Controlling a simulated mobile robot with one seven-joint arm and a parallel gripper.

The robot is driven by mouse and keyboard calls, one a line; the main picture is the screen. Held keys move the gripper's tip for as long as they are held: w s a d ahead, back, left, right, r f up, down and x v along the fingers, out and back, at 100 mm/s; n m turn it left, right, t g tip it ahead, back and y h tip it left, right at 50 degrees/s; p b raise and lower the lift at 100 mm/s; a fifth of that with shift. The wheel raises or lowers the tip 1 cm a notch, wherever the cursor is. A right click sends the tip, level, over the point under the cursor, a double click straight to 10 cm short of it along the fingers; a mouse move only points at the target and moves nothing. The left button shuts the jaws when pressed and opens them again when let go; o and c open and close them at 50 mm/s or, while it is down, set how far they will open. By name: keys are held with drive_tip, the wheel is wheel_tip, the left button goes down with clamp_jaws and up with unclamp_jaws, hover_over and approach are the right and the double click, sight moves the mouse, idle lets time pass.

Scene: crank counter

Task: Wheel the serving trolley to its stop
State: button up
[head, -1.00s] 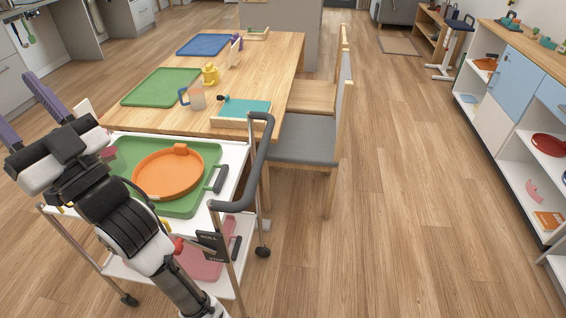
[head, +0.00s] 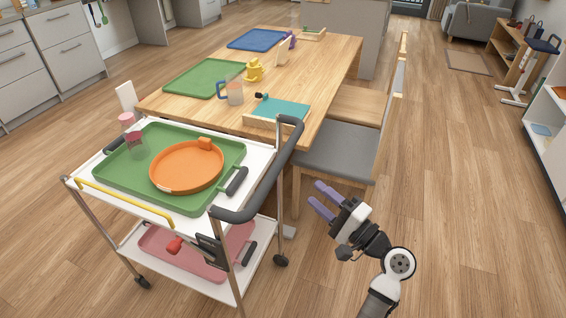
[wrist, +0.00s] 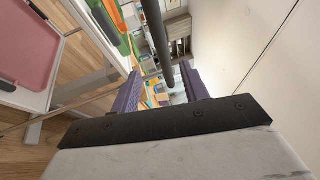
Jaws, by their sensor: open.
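The serving trolley (head: 155,216) stands at the near end of the wooden table, with a white top and a white lower shelf. Its dark grey push handle (head: 262,188) runs along its right side. The handle also shows in the wrist view (wrist: 156,38), between and beyond the fingers. My gripper (head: 321,199) is open and empty, to the right of the trolley and apart from the handle. Its purple fingers show in the wrist view (wrist: 162,92). No stop is clearly visible.
The trolley carries a green tray (head: 206,203) with an orange pan (head: 187,166) and a pinkish cup (head: 136,146). A pink tray (head: 190,262) lies below. The table (head: 333,62) and a grey-seated chair (head: 340,152) stand behind. Open floor (head: 470,200) lies to the right.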

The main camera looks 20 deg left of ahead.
sight(279, 163)
drive_tip(key=p+x, duration=0.3)
drive_tip(key=x, duration=1)
drive_tip(key=shift+w+a+r+p, duration=0.15)
drive_tip(key=shift+a+p, duration=0.15)
drive_tip(key=shift+p, duration=0.05)
clamp_jaws()
